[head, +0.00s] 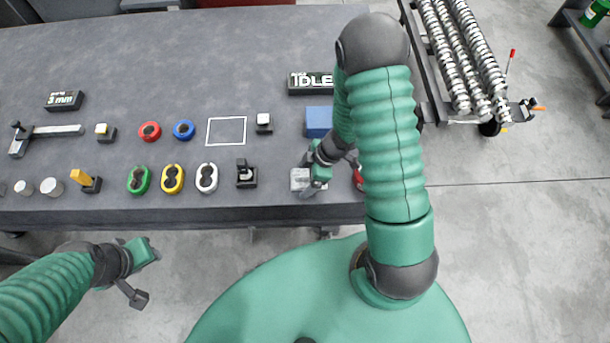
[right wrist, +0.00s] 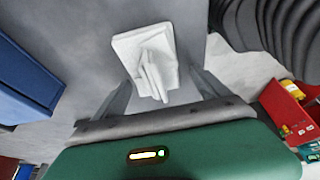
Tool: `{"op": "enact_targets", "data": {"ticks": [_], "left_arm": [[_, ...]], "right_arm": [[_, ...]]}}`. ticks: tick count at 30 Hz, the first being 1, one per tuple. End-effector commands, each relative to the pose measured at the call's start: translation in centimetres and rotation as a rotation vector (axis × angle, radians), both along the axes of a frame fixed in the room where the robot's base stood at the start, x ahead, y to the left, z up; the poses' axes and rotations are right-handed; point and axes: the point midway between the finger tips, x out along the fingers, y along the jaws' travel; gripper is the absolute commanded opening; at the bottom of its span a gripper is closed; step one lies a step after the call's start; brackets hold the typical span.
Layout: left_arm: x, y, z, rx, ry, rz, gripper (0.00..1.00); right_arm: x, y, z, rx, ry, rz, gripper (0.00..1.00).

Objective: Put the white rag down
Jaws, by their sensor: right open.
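The white rag (head: 298,177) lies on the grey table near its front edge, partly covered by my right gripper in the head view. In the right wrist view the rag (right wrist: 143,48) is a flat pale piece with a raised fold pointing towards the gripper. My right gripper (head: 309,188) is at the rag. In the right wrist view its two fingers (right wrist: 160,88) are spread wide, one on each side of the fold, with a gap to it. My left gripper (head: 143,272) hangs in front of the table, away from everything; its finger opening is unclear.
A blue box (head: 319,121) stands just behind the rag. A red object (head: 358,178) is to its right, partly hidden by my arm. A white-outlined square (head: 226,131) on the table is empty. Coloured rings, blocks and a dark "IDLE" sign (head: 311,83) occupy the rest.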

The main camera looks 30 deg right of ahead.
Motion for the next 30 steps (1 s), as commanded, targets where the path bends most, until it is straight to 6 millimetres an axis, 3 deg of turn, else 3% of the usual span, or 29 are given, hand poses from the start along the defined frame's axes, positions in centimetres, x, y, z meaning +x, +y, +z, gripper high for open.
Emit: {"op": "enact_targets", "data": {"ticks": [5,15,20,23,25,27,30], "left_arm": [[0.0,0.0,1.0,0.000,0.000,-0.001,0.36],[0.0,0.0,4.9,0.000,0.000,-0.001,0.36],[0.0,0.0,5.4,0.000,0.000,0.000,0.36],[0.0,0.0,5.4,0.000,0.000,0.000,0.36],[0.0,0.0,5.3,0.000,0.000,-0.001,0.36],[0.0,0.0,5.3,0.000,0.000,-0.001,0.36],[0.0,0.0,5.3,0.000,0.000,-0.001,0.36]], "right_arm": [[-0.2,-0.5,1.7,-0.001,-0.002,-0.001,0.85],[-1.8,-3.0,9.5,-0.002,-0.003,0.000,0.85],[-2.2,-3.8,11.1,0.000,-0.003,-0.002,0.85],[-0.7,-4.0,12.0,-0.031,-0.044,-0.050,0.85],[1.7,-4.3,13.4,-0.081,-0.107,-0.142,0.85],[4.0,-4.6,15.6,-0.143,-0.172,-0.283,0.85],[4.9,-4.6,18.8,-0.206,-0.202,-0.521,0.85]]}}
